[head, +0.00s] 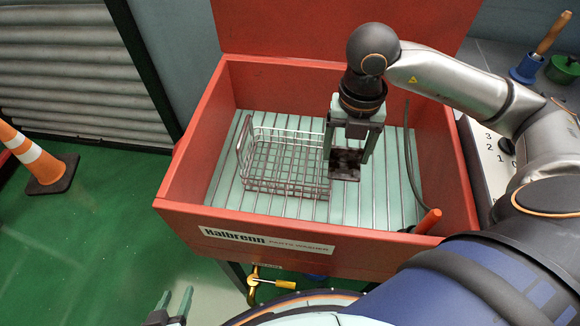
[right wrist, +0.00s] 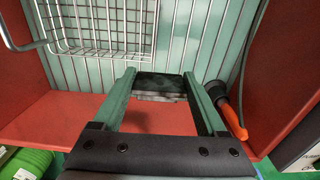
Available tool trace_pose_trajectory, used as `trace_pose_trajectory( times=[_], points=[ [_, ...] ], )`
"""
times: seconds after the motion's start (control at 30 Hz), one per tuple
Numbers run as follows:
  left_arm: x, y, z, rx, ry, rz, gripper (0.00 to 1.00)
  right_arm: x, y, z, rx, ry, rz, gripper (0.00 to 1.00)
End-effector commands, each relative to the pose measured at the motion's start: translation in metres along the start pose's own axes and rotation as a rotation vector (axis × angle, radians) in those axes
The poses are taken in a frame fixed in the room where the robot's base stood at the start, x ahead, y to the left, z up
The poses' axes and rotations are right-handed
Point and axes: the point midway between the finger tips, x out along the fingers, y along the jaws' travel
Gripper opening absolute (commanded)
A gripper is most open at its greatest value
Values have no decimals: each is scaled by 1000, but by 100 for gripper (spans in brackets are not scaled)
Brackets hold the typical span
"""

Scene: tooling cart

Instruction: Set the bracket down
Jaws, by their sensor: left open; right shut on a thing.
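The bracket (head: 346,163) is a dark, mottled metal piece. My right gripper (head: 345,165) is shut on it and holds it inside the red parts washer (head: 185,190), just right of the wire basket. In the right wrist view the bracket (right wrist: 160,85) sits between the two green fingers. I cannot tell whether it touches the slatted floor. The wire basket (head: 285,190) stands on the slatted floor (head: 225,185) of the washer. My left gripper (head: 176,305) is open and empty at the bottom edge of the head view, outside the washer.
An orange-handled brush (head: 428,222) lies in the washer's front right corner, with a dark hose (head: 408,150) along the right wall. The slatted floor right of the basket is free. A traffic cone (head: 30,160) stands at left. A yellow valve handle (head: 272,283) is under the washer's front.

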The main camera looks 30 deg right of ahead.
Motion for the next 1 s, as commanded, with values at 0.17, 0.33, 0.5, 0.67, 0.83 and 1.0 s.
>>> trace_pose_trajectory(
  times=[0.17, 0.33, 0.5, 0.67, 0.83, 1.0],
  points=[
    [0, 0, -3, 1, 6, 2, 50, 10, 22, 14, 18, 2, 5, 0],
    [1, 1, -2, 1, 7, 2, 50, 27, 54, 36, 18, 2, 5, 0],
    [3, 0, 1, 2, 8, 2, 50, 50, 81, 56, 17, 4, 1, 0],
    [6, -1, 2, 3, 10, 1, 50, 78, 99, 70, 16, 2, 1, 0],
    [6, -2, 1, 3, 16, -1, 50, 91, 109, 77, 16, 0, 3, 0],
    [6, -2, 4, 2, 11, -2, 50, 99, 114, 81, 15, -1, 1, 0]
  ],
)
